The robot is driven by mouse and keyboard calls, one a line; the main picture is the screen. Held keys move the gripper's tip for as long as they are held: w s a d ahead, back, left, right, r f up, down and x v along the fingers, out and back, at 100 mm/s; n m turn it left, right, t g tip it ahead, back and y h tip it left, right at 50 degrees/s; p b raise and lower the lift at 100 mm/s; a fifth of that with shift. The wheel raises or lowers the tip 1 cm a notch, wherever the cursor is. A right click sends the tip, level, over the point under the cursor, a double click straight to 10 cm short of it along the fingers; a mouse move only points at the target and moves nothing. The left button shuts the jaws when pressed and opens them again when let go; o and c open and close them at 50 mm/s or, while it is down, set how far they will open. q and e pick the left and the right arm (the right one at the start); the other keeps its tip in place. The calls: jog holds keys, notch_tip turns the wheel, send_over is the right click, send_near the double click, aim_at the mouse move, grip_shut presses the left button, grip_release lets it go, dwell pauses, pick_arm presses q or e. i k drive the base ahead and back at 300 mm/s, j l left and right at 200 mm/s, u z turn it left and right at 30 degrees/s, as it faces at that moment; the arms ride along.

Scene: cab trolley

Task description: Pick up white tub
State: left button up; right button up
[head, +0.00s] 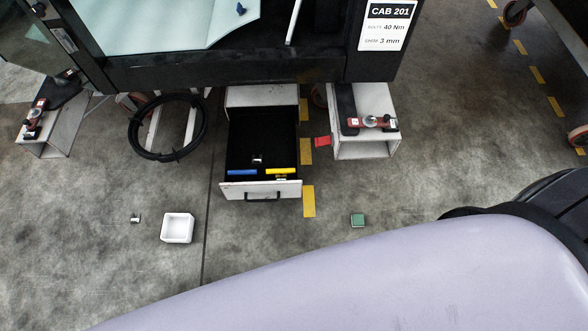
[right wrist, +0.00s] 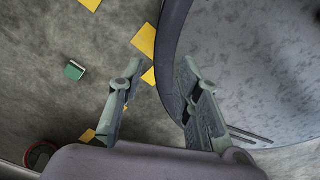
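The white tub (head: 177,239) is a small square open container standing upright on the grey floor, left of centre in the head view. It looks empty. Neither gripper is near it in the head view, and it does not show in the right wrist view. My right gripper (right wrist: 159,70) shows in the right wrist view with its two fingers spread apart and nothing between them. It points over the floor beside a large rounded grey-blue surface. My left gripper is in no view.
An open drawer (head: 263,191) holding blue and yellow items stands behind the tub. A small metallic piece (head: 136,218) lies left of it. A green block (head: 357,220) lies to the right, also in the right wrist view (right wrist: 75,70). A black cable coil (head: 136,137) hangs behind.

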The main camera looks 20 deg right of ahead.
aim_at(178, 228)
jog(key=k+u, duration=0.1)
jog(key=u, duration=0.35)
jog(key=k+j+u, duration=0.1)
jog(key=u, duration=0.4)
